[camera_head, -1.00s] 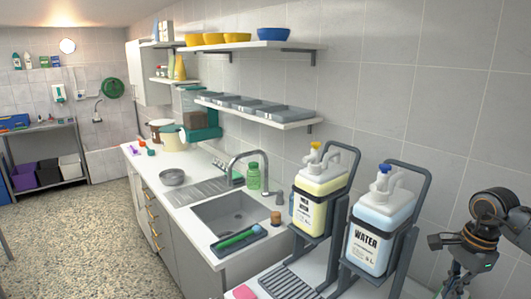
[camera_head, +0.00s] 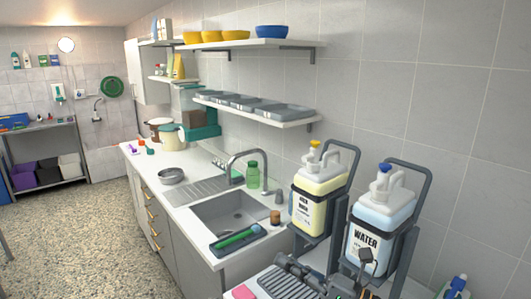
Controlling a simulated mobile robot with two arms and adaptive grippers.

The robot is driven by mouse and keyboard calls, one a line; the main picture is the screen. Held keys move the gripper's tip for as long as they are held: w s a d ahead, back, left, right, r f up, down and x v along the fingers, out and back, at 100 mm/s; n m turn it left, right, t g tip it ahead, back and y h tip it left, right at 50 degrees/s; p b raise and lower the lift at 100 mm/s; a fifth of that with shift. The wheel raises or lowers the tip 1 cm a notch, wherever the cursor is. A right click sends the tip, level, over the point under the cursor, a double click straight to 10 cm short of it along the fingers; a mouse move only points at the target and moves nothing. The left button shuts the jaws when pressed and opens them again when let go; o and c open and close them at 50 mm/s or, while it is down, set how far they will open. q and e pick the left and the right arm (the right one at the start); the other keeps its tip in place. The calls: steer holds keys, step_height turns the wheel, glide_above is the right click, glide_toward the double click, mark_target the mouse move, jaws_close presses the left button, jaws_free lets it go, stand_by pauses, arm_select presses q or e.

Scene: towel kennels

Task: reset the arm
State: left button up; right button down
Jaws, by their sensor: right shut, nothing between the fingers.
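My right gripper (camera_head: 286,264) is low in the head view, in front of the two jugs and over the slatted drip tray (camera_head: 277,286). It is shut with nothing between its fingers. Its dark wrist parts run to the bottom edge and cover part of the tray and the lower front of the WATER jug's stand. My left gripper is not in view.
The WATER jug (camera_head: 377,219) and a yellow-filled jug (camera_head: 312,200) stand in dark frames close to my right arm. A pink sponge (camera_head: 243,292), a sink (camera_head: 232,215) and a green bottle (camera_head: 253,175) are to the left. A blue-and-white bottle (camera_head: 456,286) is at lower right.

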steer(key=s+d+f+m+t+h, duration=0.2)
steer(key=d+f+m+h, duration=0.5)
steer(key=m, duration=0.8)
steer(key=s+d+f+m+t+h, duration=0.1)
steer(key=d+f+m+t+h, duration=0.2)
steer(key=d+f+m+h, duration=0.65)
steer(key=s+f+m+g, duration=0.6)
steer(key=s+m, duration=0.2)
steer(key=s, duration=0.4)
steer(key=s+f+m+g, duration=0.6)
steer(key=s+f+m, duration=0.1)
steer(key=s, duration=0.5)
step_height(320, 180, down, 27)
steer(key=s+g+b, duration=0.2)
steer(key=b, duration=0.1)
steer(key=s+d+f+b, duration=0.2)
steer(key=s+f, duration=1.4)
steer(key=f, duration=0.3)
steer(key=shift+s+d+f+g+h, duration=0.2)
steer(key=shift+d+g+h, duration=0.1)
steer(key=shift+g+h, duration=0.1)
